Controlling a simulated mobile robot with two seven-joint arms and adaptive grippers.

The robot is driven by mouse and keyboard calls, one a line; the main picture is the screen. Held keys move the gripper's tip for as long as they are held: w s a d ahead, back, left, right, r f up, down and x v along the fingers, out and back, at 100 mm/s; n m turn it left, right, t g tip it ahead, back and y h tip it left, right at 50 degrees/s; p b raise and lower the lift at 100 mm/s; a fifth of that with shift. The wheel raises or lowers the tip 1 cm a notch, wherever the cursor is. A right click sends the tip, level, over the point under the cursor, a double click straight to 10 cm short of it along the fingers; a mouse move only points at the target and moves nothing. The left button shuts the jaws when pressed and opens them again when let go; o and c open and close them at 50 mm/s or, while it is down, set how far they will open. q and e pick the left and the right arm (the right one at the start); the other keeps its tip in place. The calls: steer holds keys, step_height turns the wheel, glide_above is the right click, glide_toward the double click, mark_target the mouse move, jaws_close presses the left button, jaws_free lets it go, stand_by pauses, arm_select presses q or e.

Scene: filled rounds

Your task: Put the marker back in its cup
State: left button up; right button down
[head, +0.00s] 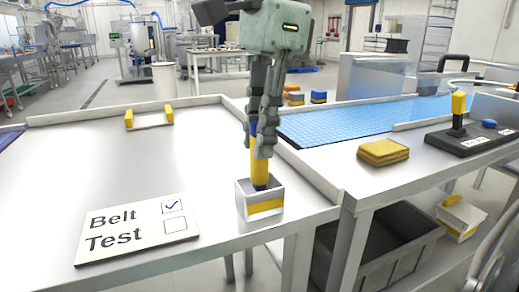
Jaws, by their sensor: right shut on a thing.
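The marker (260,168) has a yellow body with blue ends and stands upright. My right gripper (263,140) is shut on its upper part from above. The marker's lower blue end is inside the mouth of a small square white cup (262,208) with a yellow band. Whether the tip touches the cup's floor is hidden by the front wall. The cup stands near the front right corner of the white table. My left gripper is not in view.
A "Belt Test" sign (137,229) lies left of the cup, one box ticked. A yellow-ended holder (149,120) stands farther back. To the right are yellow pads (383,152), a control box (470,138) with a lever, and a blue belt (350,119). The table's middle is clear.

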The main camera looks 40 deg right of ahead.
step_height(320, 180, down, 3)
steer(key=shift+r, duration=0.2)
steer(key=shift+f, duration=0.1)
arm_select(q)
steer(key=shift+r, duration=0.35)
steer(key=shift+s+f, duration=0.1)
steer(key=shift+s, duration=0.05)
arm_select(e)
steer(key=shift+f, duration=0.15)
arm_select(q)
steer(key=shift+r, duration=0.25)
arm_select(e)
steer(key=c, duration=1.4)
jaws_free()
